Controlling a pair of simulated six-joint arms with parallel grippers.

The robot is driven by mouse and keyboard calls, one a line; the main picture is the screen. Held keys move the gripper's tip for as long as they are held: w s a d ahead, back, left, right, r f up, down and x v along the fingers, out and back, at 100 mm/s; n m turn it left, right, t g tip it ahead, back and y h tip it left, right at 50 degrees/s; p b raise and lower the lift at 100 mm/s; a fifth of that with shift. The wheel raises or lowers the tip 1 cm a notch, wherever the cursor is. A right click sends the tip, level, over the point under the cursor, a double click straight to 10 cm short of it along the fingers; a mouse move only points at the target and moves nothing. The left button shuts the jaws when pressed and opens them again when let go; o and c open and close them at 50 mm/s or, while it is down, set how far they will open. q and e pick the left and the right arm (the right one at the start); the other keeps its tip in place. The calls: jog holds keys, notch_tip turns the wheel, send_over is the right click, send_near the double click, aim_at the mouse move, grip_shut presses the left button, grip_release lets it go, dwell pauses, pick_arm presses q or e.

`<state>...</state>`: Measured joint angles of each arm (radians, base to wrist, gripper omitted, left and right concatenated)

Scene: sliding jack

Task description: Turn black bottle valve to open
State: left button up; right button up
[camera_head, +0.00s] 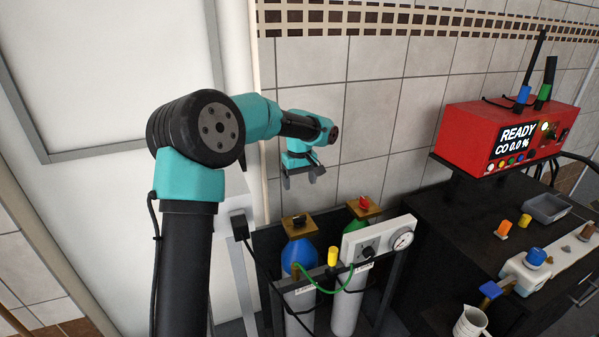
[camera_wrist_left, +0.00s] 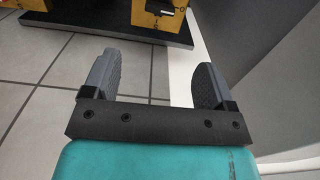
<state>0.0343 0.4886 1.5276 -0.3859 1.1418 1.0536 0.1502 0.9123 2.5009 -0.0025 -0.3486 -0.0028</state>
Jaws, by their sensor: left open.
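The black valve (camera_head: 299,220) sits on the brass-coloured block at the top of the blue-shouldered gas bottle (camera_head: 300,254) in the head view. In the left wrist view a black valve part (camera_wrist_left: 160,8) shows on a yellow-brown block, cut off by the top edge. My left gripper (camera_head: 302,178) is above the blue-shouldered bottle, apart from the valve. Its two fingers stand wide apart in the left wrist view (camera_wrist_left: 156,72), with only floor tiles and a white edge between them. My right gripper does not show.
A green-shouldered bottle with a red valve (camera_head: 364,201) stands to the right, behind a white gauge box (camera_head: 378,240). A green hose (camera_head: 325,289) crosses in front. A red analyser (camera_head: 510,130) and a dark bench are farther right. A tiled wall stands behind.

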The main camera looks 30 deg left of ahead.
pick_arm(q)
jog(key=shift+r, duration=1.6)
jog(key=shift+f, duration=0.15)
